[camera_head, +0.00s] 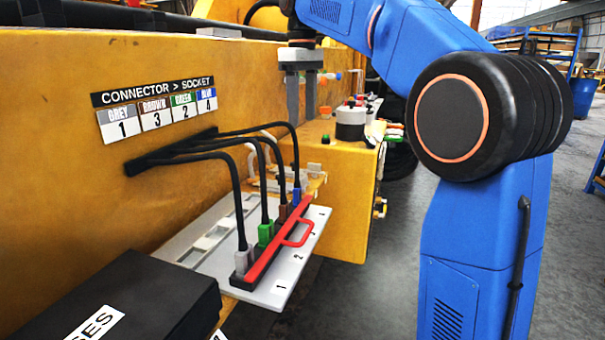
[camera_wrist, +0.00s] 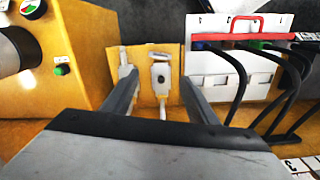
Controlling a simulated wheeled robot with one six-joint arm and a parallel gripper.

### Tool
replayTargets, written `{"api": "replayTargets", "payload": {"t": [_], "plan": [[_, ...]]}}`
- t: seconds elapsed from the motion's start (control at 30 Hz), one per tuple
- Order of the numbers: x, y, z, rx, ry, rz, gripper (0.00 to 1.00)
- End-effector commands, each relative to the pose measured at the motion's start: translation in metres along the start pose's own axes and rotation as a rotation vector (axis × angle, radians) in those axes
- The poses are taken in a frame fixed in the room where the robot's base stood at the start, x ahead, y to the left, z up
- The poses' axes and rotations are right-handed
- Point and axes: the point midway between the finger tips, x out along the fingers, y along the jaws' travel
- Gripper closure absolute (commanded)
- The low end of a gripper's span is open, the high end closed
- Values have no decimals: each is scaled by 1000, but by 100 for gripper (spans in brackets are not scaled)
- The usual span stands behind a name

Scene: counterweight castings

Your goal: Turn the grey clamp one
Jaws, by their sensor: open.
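My gripper (camera_head: 301,112) points down, open and empty, above and behind the connector plate. In the wrist view its two fingers (camera_wrist: 158,82) stand on either side of a small yellow plate (camera_wrist: 172,56). Two pale grey fittings show there: a left one (camera_wrist: 126,72), partly behind a finger, and a right one (camera_wrist: 160,78) with a dark hole, between the fingers. I cannot tell which is the clamp, or whether a finger touches them. The grey connector (camera_head: 241,261) stands at the near end of the plate (camera_head: 287,283), beside number 1.
Green (camera_head: 265,233), brown (camera_head: 283,213) and blue (camera_head: 297,196) connectors with black cables stand along a red handled bar (camera_head: 298,236). A label (camera_head: 155,107) is on the yellow wall. A yellow control box (camera_head: 345,200) stands close by. A black case (camera_head: 140,295) is front left.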

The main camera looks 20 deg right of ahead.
Motion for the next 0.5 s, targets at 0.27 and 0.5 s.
{"api": "replayTargets", "payload": {"t": [0.27, 0.5], "plan": [[42, -1, 1, 1, -2, -1, 47], [85, -1, 1, 1, -2, -1, 47]]}}
